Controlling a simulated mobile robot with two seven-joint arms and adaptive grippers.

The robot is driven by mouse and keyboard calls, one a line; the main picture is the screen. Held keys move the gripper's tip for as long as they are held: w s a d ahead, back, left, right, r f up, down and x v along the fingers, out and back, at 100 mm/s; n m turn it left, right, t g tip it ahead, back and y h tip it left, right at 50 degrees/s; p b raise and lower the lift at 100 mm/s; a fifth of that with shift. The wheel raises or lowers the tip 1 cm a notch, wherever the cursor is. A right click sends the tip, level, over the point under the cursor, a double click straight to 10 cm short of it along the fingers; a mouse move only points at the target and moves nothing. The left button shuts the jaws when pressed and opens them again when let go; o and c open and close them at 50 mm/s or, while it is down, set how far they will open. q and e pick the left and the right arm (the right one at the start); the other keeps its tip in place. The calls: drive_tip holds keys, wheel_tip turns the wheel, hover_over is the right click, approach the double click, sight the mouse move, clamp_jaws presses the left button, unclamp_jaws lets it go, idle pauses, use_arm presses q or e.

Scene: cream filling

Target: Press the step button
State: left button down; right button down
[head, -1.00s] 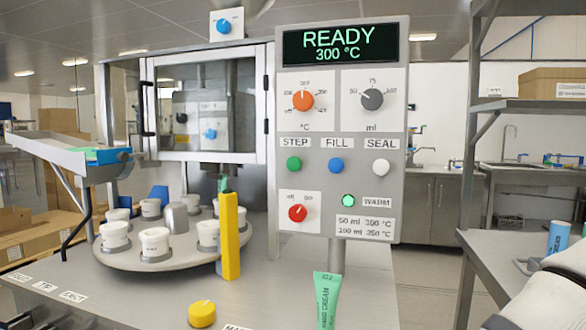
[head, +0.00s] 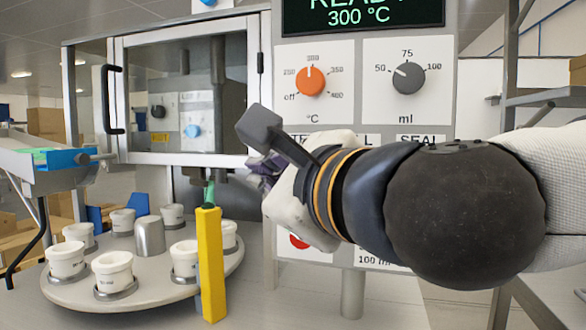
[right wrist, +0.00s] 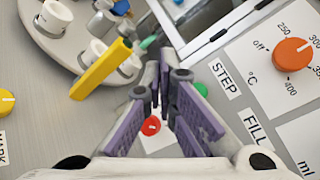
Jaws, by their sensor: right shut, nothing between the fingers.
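The control panel (head: 340,100) stands upright in the middle of the head view. The green step button is hidden there behind my right gripper and arm. In the right wrist view the green step button (right wrist: 201,89) shows beside the STEP label (right wrist: 225,80), partly covered by the right-hand finger. My right gripper (head: 258,172) is shut and empty in front of the panel's left edge. In the right wrist view its purple-padded fingers (right wrist: 163,85) come together left of the button, and I see no clear contact. My left gripper is not in view.
An orange temperature knob (head: 310,81) and a grey volume knob (head: 408,78) sit above my arm. A red knob (right wrist: 151,125) shows between the fingers. A yellow post (head: 210,265) and a turntable (head: 70,288) with several white jars stand to the left.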

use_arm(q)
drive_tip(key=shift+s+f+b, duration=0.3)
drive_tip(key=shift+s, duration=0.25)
use_arm(e)
drive_tip(key=w+d, duration=0.2)
drive_tip(key=w, duration=0.5)
drive_tip(key=shift+w+d, duration=0.35)
drive_tip(key=shift+d, duration=0.05)
idle(0.8)
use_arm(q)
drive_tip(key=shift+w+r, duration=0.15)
use_arm(e)
drive_tip(key=shift+w+d, duration=0.1)
drive_tip(key=shift+w, duration=0.3)
